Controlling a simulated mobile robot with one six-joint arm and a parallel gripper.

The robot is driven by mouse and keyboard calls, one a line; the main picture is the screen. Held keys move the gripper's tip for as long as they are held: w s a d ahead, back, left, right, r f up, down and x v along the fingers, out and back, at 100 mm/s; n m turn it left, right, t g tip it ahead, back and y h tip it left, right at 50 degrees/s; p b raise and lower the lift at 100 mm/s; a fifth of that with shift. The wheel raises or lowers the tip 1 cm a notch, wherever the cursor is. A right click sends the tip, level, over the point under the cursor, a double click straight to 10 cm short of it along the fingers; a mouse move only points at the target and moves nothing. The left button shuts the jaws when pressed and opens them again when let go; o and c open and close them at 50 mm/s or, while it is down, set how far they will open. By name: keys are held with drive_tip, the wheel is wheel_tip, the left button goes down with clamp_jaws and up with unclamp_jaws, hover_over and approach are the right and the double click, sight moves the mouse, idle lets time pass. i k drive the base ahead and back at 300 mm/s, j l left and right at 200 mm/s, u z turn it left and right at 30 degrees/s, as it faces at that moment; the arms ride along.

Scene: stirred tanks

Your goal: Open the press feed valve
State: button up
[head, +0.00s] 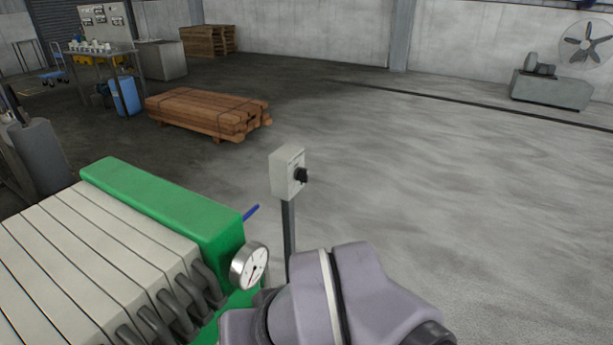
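A blue lever (251,213), which may be the handle of the press feed valve, sticks out at the right end of the green press plate (165,203). Only its tip shows; any valve body is hidden behind the plate and a round dial gauge (250,266). My grey-purple arm links fill the bottom middle of the view, just right of and below the gauge. My gripper is out of the picture, so its opening and anything in it cannot be seen.
A grey switch box (287,172) with a black knob stands on a post right of the lever. Pale press plates (95,245) and dark hoses fill the lower left. A timber stack (208,112) lies beyond. The floor at right is clear.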

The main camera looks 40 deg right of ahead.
sight(255, 208)
drive_tip(key=i+l+z, duration=0.15)
drive_tip(key=i+l, duration=0.15)
drive_tip(key=l, duration=0.15)
drive_tip(key=i+l+u, duration=0.1)
drive_tip(key=l, duration=0.35)
drive_tip(key=i+l, duration=0.15)
drive_tip(key=l, duration=0.35)
drive_tip(key=i+l+u, duration=0.15)
drive_tip(key=l, duration=0.35)
drive_tip(key=i+l+u, duration=0.1)
drive_tip(key=l, duration=0.4)
drive_tip(key=i+l+u, duration=0.2)
drive_tip(key=i+l, duration=0.35)
drive_tip(key=l, duration=0.15)
drive_tip(key=j, duration=0.35)
drive_tip(key=k+j, duration=0.1)
drive_tip(key=j, duration=0.25)
